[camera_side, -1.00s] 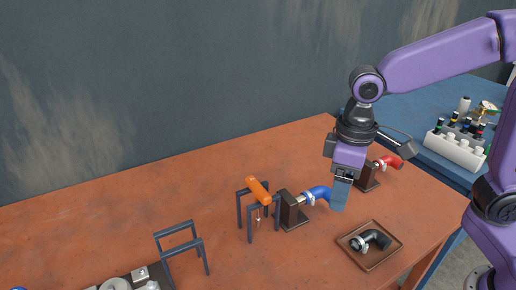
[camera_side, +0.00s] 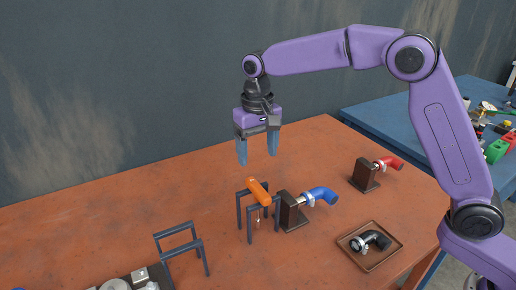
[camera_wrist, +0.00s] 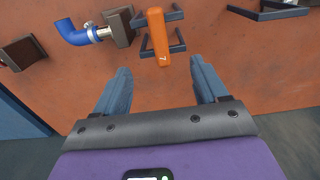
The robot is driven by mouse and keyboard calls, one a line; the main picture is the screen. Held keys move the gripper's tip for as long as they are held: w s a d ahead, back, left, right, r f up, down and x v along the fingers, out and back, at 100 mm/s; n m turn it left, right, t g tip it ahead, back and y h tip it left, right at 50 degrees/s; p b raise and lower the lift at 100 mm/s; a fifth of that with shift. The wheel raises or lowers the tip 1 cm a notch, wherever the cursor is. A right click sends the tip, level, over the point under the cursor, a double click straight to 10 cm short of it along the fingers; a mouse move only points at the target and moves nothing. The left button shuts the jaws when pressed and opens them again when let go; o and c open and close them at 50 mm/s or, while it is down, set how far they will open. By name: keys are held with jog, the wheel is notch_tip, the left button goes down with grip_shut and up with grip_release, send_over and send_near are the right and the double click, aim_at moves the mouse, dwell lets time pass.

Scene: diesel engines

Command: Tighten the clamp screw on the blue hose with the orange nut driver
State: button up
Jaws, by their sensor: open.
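The orange nut driver (camera_side: 258,191) rests across a dark two-bar rack (camera_side: 239,212), its shaft hanging down. It also shows in the wrist view (camera_wrist: 157,36), ahead of and between my fingers. The blue hose (camera_side: 321,195) sits on a pipe stub from a dark brown block (camera_side: 292,211), right of the rack, with a metal clamp (camera_side: 308,199) where they meet. In the wrist view the blue hose (camera_wrist: 73,34) is at the upper left; the clamp screw is too small to make out. My gripper (camera_side: 257,158) is open and empty, pointing down above the nut driver, apart from it.
A red hose (camera_side: 389,162) on another block stands at the back right. A black hose (camera_side: 376,239) lies in a brown tray (camera_side: 369,262) at the front right. An empty rack (camera_side: 182,246) stands front left, near metal parts (camera_side: 135,281). The table's back left is clear.

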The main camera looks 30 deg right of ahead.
aim_at(258, 187)
jog(key=shift+f, duration=5.4)
grip_shut()
notch_tip(258, 187, up, 16)
